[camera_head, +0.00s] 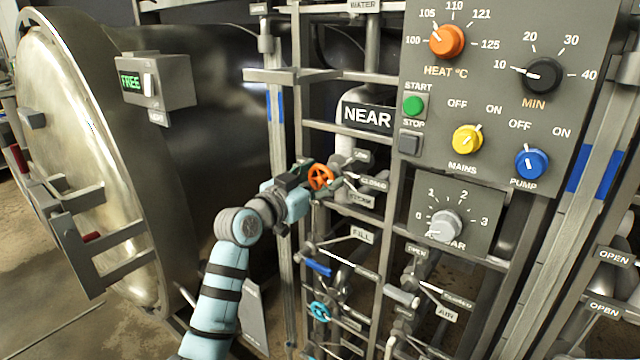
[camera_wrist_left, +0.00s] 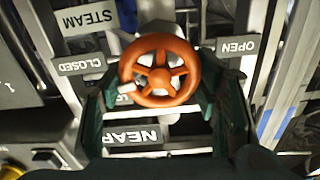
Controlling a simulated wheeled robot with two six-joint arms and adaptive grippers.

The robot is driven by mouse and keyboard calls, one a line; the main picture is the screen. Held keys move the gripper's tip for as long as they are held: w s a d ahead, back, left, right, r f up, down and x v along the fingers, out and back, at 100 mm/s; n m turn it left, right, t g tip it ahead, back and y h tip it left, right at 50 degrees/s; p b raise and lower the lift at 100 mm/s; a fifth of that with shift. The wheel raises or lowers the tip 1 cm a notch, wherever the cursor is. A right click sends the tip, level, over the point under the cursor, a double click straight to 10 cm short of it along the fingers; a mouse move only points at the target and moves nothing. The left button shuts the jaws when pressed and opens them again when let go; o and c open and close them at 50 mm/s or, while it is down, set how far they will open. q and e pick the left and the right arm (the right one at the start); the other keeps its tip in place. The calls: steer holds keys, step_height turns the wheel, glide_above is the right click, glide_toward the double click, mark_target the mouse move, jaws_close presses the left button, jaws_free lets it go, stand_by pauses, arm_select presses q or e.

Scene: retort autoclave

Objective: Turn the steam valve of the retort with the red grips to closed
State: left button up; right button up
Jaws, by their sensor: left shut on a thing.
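The steam valve is an orange spoked handwheel (camera_head: 320,177) on the pipework below the NEAR plate (camera_head: 367,116). It shows large in the left wrist view (camera_wrist_left: 160,77), with a pale peg at its lower-left rim. A STEAM label (camera_wrist_left: 88,18) and a CLOSED label (camera_wrist_left: 80,65) lie left of it there, an OPEN label (camera_wrist_left: 237,45) right. My left gripper (camera_head: 314,180) is shut on the wheel, its dark fingers on both sides in the wrist view (camera_wrist_left: 163,100). The retort door at left carries red grips (camera_head: 92,236). My right gripper is not in view.
The control panel (camera_head: 490,150) with its knobs stands right of the wheel. A blue handwheel (camera_head: 320,311) and FILL and AIR valve levers sit below among frame bars. A lock box (camera_head: 158,80) reading FREE is by the door.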

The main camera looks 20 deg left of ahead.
arm_select(q)
steer(key=shift+f+m+b, duration=0.25)
steer(key=shift+m+b, duration=0.05)
steer(key=shift+m, duration=0.5)
steer(key=o, duration=0.9)
steer(key=shift+o, duration=1.2)
steer(key=shift+r, duration=0.15)
steer(key=v, duration=1.2)
